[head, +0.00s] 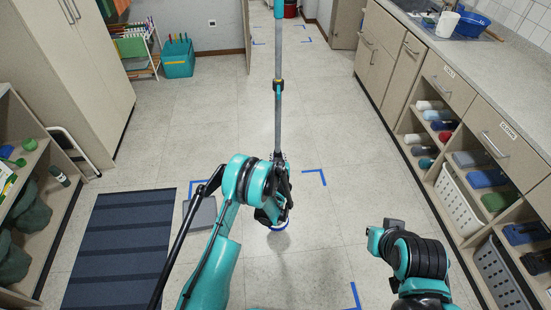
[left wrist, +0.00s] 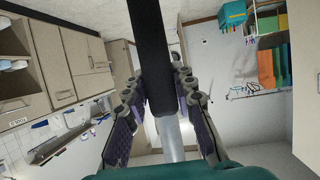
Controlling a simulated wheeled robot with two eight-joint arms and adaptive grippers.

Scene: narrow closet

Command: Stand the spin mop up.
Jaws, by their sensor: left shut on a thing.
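The spin mop's grey pole (head: 278,115) runs almost straight up the head view from my left gripper to a teal section at the top edge. It has a dark collar partway along. My left gripper (head: 272,195) is shut around the pole. The left wrist view shows the pole's black and pale sections (left wrist: 150,60) between the two fingers (left wrist: 163,105). A blue-rimmed round part (head: 280,227), perhaps the mop's base, shows just below the gripper, mostly hidden by it. I cannot tell whether it touches the floor.
Blue corner marks (head: 315,175) lie on the floor around the gripper. A grey flat piece (head: 200,216) and a dark striped mat (head: 118,250) lie to the left. Cabinets and shelves line both sides. A teal box (head: 178,62) stands at the back left. The middle aisle is clear.

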